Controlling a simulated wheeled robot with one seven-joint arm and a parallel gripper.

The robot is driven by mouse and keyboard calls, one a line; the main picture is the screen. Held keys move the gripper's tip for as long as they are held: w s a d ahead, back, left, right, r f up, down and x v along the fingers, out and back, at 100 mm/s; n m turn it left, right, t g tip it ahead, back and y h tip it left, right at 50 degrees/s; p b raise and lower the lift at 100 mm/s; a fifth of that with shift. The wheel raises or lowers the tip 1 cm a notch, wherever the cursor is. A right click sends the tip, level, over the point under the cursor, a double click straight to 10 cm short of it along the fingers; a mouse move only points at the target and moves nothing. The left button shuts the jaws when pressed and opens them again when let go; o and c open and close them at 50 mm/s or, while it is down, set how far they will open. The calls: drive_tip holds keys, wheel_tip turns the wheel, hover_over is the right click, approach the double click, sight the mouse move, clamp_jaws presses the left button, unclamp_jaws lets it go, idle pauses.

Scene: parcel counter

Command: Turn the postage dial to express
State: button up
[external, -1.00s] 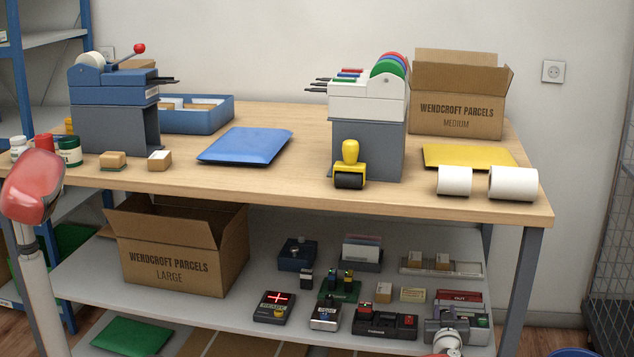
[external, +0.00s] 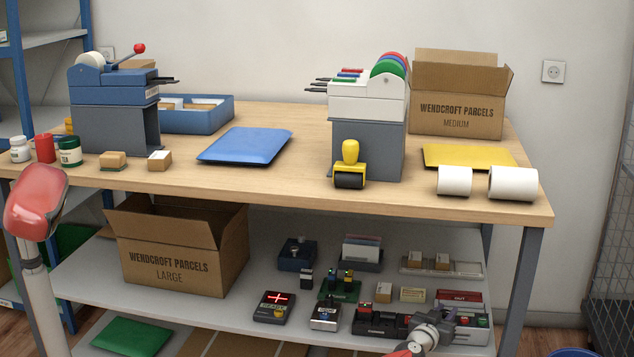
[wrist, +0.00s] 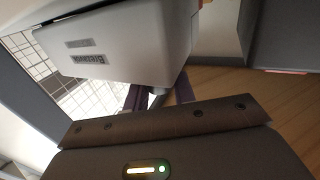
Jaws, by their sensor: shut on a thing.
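My gripper (external: 434,326) is low at the lower right of the external view, at the front edge of the lower shelf. It is in front of a device with red and green buttons (external: 480,320) and beside a dark box with a red button (external: 378,324). In the wrist view my gripper (wrist: 158,97) is shut on a small pale part, mostly hidden between the purple fingers. A light grey casing (wrist: 120,45) with a small dark label is close by. I cannot make out a postage dial or its setting for certain.
The lower shelf (external: 215,314) also holds a device with a red lit cross (external: 273,306), a grey device (external: 325,314) and a large carton (external: 170,262). The tabletop (external: 280,187) above overhangs the shelf. A leg (external: 521,285) stands at its right.

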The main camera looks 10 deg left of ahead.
drive_tip(key=shift+m+g+h, duration=0.3)
drive_tip(key=shift+m+h, duration=0.1)
drive_tip(key=shift+h, duration=0.1)
drive_tip(key=o, duration=0.7)
drive_tip(key=shift+c, duration=0.2)
drive_tip(key=shift+s, duration=0.1)
drive_tip(key=v, duration=0.7)
drive_tip(key=shift+s+a, duration=0.15)
drive_tip(key=shift+s, duration=0.1)
